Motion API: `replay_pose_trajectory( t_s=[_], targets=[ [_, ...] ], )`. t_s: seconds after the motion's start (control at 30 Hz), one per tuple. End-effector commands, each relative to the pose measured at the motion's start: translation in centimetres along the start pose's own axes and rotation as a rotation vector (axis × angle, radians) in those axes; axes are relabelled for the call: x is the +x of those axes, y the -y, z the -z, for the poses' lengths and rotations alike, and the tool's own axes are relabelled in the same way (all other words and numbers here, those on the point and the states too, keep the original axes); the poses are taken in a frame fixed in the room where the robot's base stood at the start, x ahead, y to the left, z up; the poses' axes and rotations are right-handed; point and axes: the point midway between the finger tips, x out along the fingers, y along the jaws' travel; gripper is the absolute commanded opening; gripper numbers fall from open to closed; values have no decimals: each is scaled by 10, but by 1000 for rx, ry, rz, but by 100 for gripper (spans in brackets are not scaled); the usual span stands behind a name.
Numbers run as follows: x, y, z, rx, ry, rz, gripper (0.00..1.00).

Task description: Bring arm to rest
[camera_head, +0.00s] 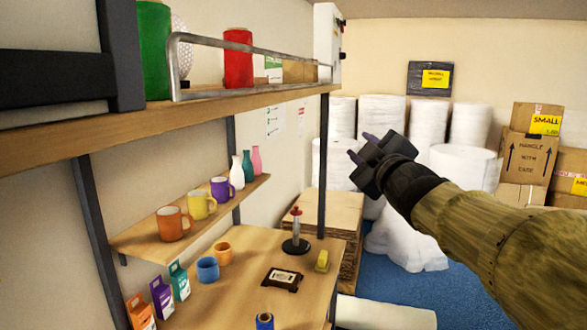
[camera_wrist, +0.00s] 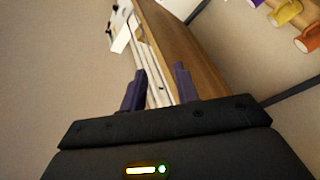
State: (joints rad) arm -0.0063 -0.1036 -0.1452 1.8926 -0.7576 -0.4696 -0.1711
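My gripper (camera_head: 364,149) is raised in the middle of the head view, at the end of my arm, which reaches in from the lower right. It is in the air to the right of the wooden shelf unit, above the floor. In the wrist view my gripper (camera_wrist: 160,84) has its two purple fingers standing apart with nothing between them.
The upper shelf (camera_head: 200,103) holds a green and a red roll. The small shelf (camera_head: 140,236) carries mugs and bottles. The workbench (camera_head: 225,295) holds cups, cartons, a stamp stand and a yellow block. White rolls (camera_head: 384,112) and cardboard boxes (camera_head: 528,150) stand behind. Blue floor (camera_head: 395,285) shows below.

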Motion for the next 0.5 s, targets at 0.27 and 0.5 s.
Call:
replay_pose_trajectory(
  t_s=[0.27,0.5],
  targets=[
    [-34,126,-118,344,456,175,31],
    [-112,232,-184,579,858,322,31]
  ],
)
